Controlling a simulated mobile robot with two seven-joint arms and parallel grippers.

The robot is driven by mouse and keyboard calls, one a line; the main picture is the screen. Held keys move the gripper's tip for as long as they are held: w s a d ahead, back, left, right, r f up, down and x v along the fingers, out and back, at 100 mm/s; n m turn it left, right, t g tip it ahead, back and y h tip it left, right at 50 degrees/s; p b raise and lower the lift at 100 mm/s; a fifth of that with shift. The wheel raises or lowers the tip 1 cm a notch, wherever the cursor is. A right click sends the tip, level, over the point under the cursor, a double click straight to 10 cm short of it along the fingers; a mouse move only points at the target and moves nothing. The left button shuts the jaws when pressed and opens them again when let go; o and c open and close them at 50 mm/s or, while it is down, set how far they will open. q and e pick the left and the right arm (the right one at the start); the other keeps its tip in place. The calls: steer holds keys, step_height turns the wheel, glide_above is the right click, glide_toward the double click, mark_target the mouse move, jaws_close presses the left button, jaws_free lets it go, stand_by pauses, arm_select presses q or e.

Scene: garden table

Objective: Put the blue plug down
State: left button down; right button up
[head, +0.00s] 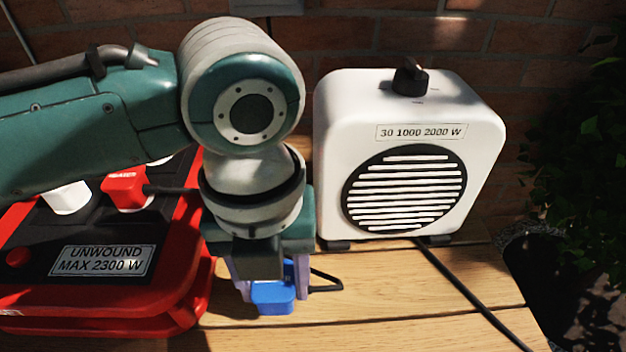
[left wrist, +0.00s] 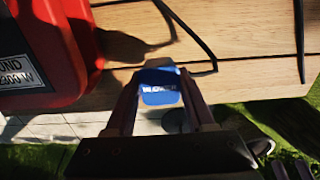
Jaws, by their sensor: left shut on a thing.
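The blue plug (head: 273,299) is between the two fingers of my left gripper (head: 268,282), which is shut on it near the front of the wooden table (head: 370,300). In the left wrist view the plug (left wrist: 160,90) shows between the fingers, with pale lettering on its face, over the table's front edge. A black cable runs from beside it. I cannot tell whether the plug touches the table.
A red and black cable reel (head: 150,290), labelled "UNWOUND MAX 2300 W", stands at left with a red plug (head: 126,187) and a white plug (head: 68,198) on it. A white heater (head: 408,110) stands behind right, its cable (head: 470,296) crossing the table. Bare boards lie between.

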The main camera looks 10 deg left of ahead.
mark_target(278, 304)
arm_select(q)
steer(key=shift+f+b, duration=0.55)
steer(key=shift+f, duration=1.4)
steer(key=shift+f, duration=0.1)
steer(key=shift+f+b, duration=0.35)
steer(key=shift+f, duration=0.15)
steer(key=shift+c, duration=1.3)
jaws_free()
steer(key=shift+r, duration=0.1)
